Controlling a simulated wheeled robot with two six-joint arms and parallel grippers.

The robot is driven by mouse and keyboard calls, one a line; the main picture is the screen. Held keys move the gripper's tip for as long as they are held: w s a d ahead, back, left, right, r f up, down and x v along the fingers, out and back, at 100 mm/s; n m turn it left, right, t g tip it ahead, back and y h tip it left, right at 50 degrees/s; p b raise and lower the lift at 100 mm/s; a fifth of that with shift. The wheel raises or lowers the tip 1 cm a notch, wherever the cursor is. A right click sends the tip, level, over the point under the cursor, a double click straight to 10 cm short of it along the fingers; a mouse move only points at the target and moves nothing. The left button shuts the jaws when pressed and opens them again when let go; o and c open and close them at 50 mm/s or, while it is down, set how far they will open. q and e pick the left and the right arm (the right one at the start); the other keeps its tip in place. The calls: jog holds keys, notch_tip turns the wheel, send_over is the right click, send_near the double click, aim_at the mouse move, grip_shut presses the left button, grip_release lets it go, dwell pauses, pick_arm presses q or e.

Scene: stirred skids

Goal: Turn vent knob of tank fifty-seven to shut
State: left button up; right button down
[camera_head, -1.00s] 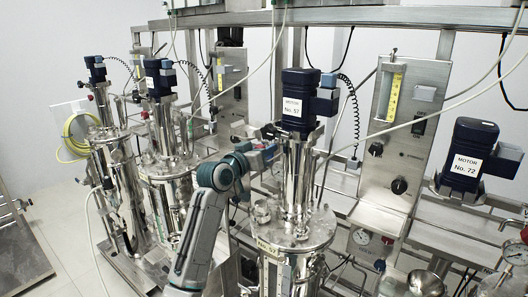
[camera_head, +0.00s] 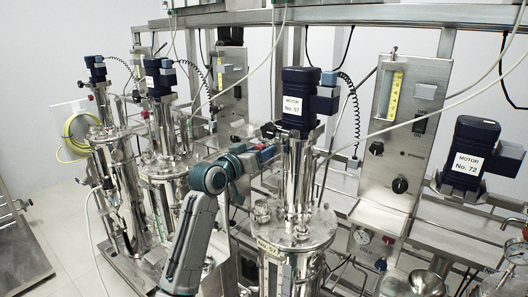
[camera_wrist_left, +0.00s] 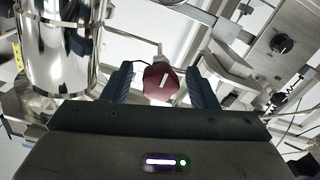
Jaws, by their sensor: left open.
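Tank fifty-seven (camera_head: 292,226) is the shiny steel vessel in the middle of the head view, with a "No. 57" plate on its front. Its dark blue motor (camera_head: 298,84) stands on top, also labelled No. 57. My left gripper (camera_head: 266,152) is just left of the tank's upper column; its fingers are hard to make out there. In the left wrist view a dark red knob (camera_wrist_left: 160,82) with a white line mark sits between the two open blue fingers. A gap shows on both sides of it. The line is near upright, leaning slightly right. My right gripper is out of view.
Motor No. 72 (camera_head: 468,154) stands at the right, and other tanks (camera_head: 168,190) at the left. A steel panel (camera_head: 398,140) with a black dial and gauge is behind. Thin hoses hang across the view. Open floor lies at far left.

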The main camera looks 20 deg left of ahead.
pick_arm(q)
jog(key=b+v, duration=0.1)
jog(key=v, duration=0.7)
jog(key=shift+s+b, duration=0.3)
jog(key=shift+a, duration=0.15)
